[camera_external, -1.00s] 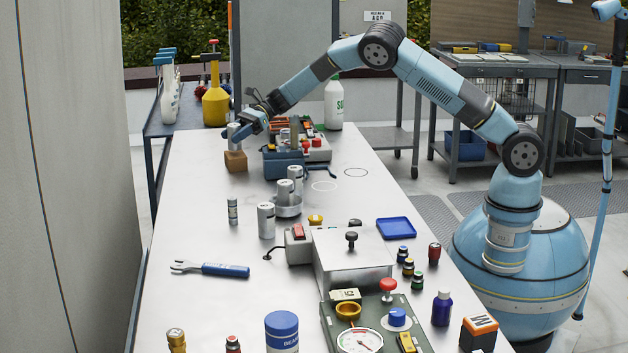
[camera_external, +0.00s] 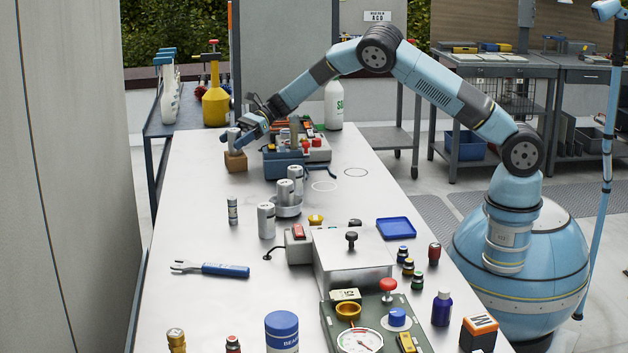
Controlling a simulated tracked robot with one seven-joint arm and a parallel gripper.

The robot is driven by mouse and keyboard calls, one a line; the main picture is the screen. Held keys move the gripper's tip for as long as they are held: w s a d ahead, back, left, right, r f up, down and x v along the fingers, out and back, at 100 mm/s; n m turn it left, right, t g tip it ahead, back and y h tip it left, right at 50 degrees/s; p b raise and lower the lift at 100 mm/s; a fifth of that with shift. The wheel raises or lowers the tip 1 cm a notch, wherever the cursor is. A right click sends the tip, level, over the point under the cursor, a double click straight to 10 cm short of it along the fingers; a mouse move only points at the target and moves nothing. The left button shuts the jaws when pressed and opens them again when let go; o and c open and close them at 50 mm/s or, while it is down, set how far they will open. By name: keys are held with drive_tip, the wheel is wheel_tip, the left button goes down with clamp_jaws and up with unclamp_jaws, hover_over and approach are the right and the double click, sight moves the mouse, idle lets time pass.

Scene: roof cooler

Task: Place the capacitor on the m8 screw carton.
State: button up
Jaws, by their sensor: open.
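A small brown carton (camera_external: 236,162), which looks like the m8 screw carton, stands near the far left part of the metal table. A grey-silver capacitor (camera_external: 233,139) is upright on top of the carton. My gripper (camera_external: 238,138) is open around or just beside the capacitor; its fingers partly hide it, and I cannot tell whether they touch it.
A blue toolbox (camera_external: 285,163) with red and grey parts stands right of the carton. A white bottle (camera_external: 333,104) is behind it. A yellow can (camera_external: 215,106) stands on the side bench. The table's left middle is mostly clear around a blue-handled wrench (camera_external: 212,269).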

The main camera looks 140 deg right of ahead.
drive_tip(key=shift+r, duration=0.2)
drive_tip(key=v, duration=1.2)
drive_tip(key=shift+f, duration=0.15)
